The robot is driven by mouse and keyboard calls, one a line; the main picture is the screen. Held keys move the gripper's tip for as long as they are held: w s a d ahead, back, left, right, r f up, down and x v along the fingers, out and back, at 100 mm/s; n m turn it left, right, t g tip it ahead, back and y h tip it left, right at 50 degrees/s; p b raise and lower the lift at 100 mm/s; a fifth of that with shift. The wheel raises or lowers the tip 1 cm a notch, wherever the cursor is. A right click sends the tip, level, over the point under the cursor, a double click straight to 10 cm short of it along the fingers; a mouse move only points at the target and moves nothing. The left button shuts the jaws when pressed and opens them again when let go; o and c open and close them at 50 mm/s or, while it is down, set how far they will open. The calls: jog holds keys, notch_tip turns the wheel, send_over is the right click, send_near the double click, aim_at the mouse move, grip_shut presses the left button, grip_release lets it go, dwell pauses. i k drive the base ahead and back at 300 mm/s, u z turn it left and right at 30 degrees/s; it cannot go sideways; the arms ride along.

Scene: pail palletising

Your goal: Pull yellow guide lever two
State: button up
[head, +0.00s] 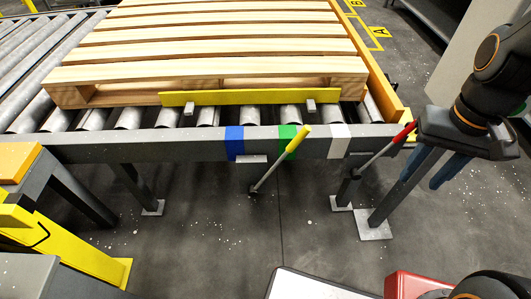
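The yellow-handled lever (298,142) sticks up at a slant from a thin metal rod in front of the roller conveyor. Its yellow grip leans to the right across the front rail, beside the green band (285,136). A yellow guide plate (250,97) stands upright on the rollers along the near side of the pallet. My gripper (430,174) is at the right, pointing down, with its two blue-tipped fingers apart and nothing seen between them. It is well to the right of the yellow lever.
A red-handled lever (404,134) stands close left of my gripper. The front rail also carries a blue band (235,143) and a white band (340,141). A wooden pallet (210,72) lies on the rollers. Open floor (240,220) lies below the yellow lever.

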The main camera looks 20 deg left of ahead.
aim_at(253, 189)
jog(key=u, duration=1.1)
jog(key=k, duration=0.5)
jog(key=u, duration=0.65)
jog(key=i, duration=0.65)
jog(key=z, duration=0.55)
